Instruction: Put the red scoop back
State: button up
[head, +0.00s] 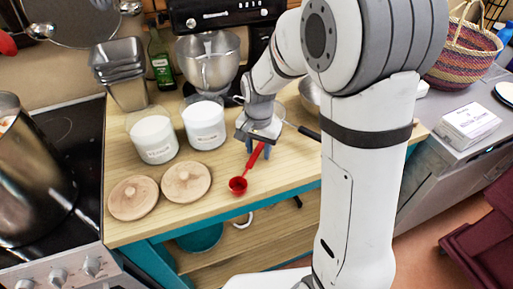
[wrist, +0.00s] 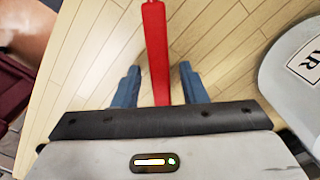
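The red scoop (head: 238,185) lies on the wooden worktop, its round bowl towards the front edge and its handle running back to my gripper (head: 259,149). In the wrist view the red handle (wrist: 156,45) passes between the two blue fingers of my gripper (wrist: 158,80). The fingers are open, with a gap on each side of the handle. The scoop's bowl is out of the wrist view. Two open jars of white powder stand left of my gripper: a left jar (head: 155,143) and a right jar (head: 205,128).
Two round wooden lids (head: 133,198) (head: 186,182) lie in front of the jars. A stand mixer with a steel bowl (head: 208,62), a green bottle (head: 161,65) and stacked metal tins (head: 127,92) stand behind. A steel bowl (head: 310,97) is behind my arm. A stove with a pot (head: 30,180) is left.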

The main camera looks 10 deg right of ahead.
notch_tip(320, 180, up, 12)
jog(key=s+d+n+t, duration=0.1)
jog(key=s+d+n, duration=0.2)
jog(key=s, duration=0.5)
jog(key=s+d+n+t, duration=0.2)
jog(key=s+d, duration=0.4)
jog(key=s, duration=0.3)
jog(key=shift+r+n, duration=0.25)
jog(key=shift+n, duration=0.15)
